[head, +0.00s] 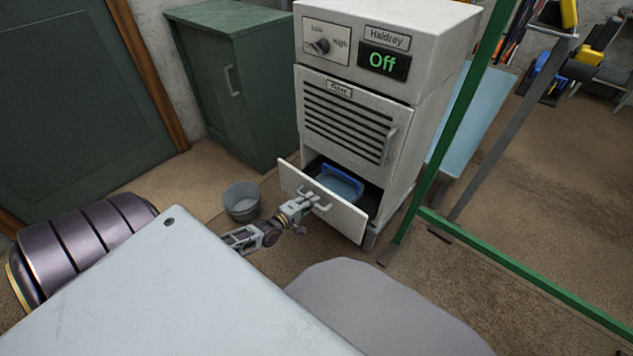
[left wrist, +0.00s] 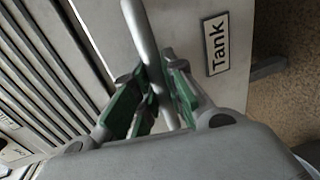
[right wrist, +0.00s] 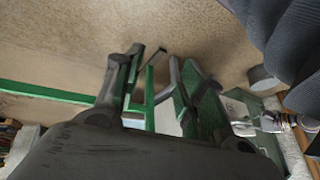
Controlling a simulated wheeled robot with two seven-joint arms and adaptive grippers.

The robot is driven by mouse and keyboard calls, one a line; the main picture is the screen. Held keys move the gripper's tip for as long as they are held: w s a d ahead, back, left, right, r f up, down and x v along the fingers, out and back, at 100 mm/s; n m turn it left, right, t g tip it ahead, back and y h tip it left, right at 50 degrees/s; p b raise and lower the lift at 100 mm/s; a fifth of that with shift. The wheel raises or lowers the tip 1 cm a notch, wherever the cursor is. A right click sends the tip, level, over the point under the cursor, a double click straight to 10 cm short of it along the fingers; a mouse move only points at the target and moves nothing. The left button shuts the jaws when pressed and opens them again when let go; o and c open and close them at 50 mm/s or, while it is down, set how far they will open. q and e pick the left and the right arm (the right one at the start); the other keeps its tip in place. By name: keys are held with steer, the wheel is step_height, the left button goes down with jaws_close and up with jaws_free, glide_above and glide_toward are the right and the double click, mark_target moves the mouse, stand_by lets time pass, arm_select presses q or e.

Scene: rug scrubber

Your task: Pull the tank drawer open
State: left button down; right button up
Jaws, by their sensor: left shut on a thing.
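The tank drawer (head: 343,218) is at the bottom of the pale grey machine (head: 345,125) and stands partly open. A blue-handled tank (head: 340,184) shows inside it. My left gripper (head: 308,203) is at the drawer's front. In the left wrist view my left gripper (left wrist: 156,95) is shut on the bar handle (left wrist: 139,25), with its green pads on either side of the bar. The "Tank" label (left wrist: 217,44) is beside the handle. My right gripper (right wrist: 155,75) is open and empty in the right wrist view, above brown floor.
A small grey bucket (head: 242,203) stands on the floor left of the drawer. A green cabinet (head: 232,90) is behind it. A green frame post (head: 455,120) rises right of the machine. The machine's display (head: 383,62) reads "Off". Brown floor is open at the right.

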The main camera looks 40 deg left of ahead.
arm_select(q)
steer(key=f+p+v, duration=0.2)
steer(key=p+v, duration=0.2)
steer(key=v, duration=0.7)
steer(key=shift+s+f+p, duration=0.2)
steer(key=shift+s+p, duration=0.15)
steer(key=shift+p, duration=0.05)
arm_select(e)
step_height(320, 180, up, 6)
steer(key=s+d+g+h, duration=0.1)
steer(key=d+g, duration=0.1)
steer(key=d, duration=0.1)
steer(key=shift+h, duration=0.3)
arm_select(q)
steer(key=shift+a, duration=0.1)
arm_select(e)
steer(key=shift+s, duration=0.15)
arm_select(q)
steer(key=c, duration=1.5)
jaws_free()
steer(key=shift+o, duration=0.2)
arm_select(e)
steer(key=shift+r, duration=0.15)
steer(key=shift+a+r, duration=0.1)
arm_select(q)
steer(key=shift+s, duration=0.1)
